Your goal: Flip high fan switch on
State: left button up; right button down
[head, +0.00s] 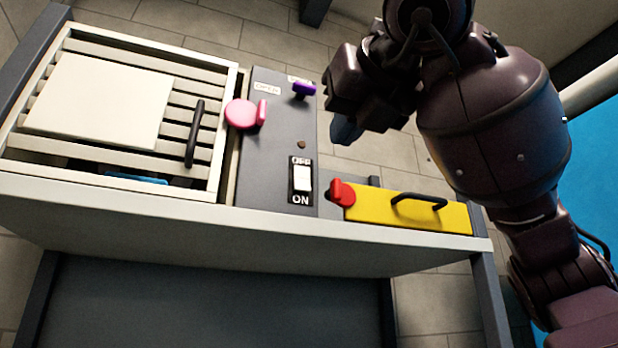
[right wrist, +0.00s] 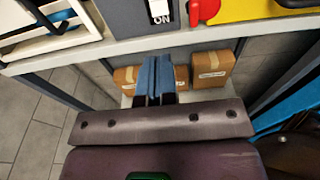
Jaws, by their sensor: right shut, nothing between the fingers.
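The fan switch (head: 302,178) is a white rocker on a black plate, with OFF printed above it and ON below. It is set in the dark grey panel (head: 270,150); I cannot tell which way the rocker is tilted. Its lower part also shows at the top of the right wrist view (right wrist: 159,9). My right gripper (head: 345,130) is to the right of the panel and apart from the switch. In the right wrist view its blue fingers (right wrist: 155,76) are shut together and empty. My left gripper is not in view.
On the panel are a pink knob (head: 241,113), a purple knob (head: 304,90) and a small brown button (head: 301,145). A red knob (head: 342,192) and a yellow handled block (head: 430,212) lie to the right. A slatted, handled frame (head: 190,75) is left. Boxes (right wrist: 211,69) stand below.

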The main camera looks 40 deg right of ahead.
aim_at(305, 187)
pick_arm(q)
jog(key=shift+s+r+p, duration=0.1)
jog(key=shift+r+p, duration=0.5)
pick_arm(e)
jog(key=x, duration=1.2)
jog(key=shift+f, duration=0.1)
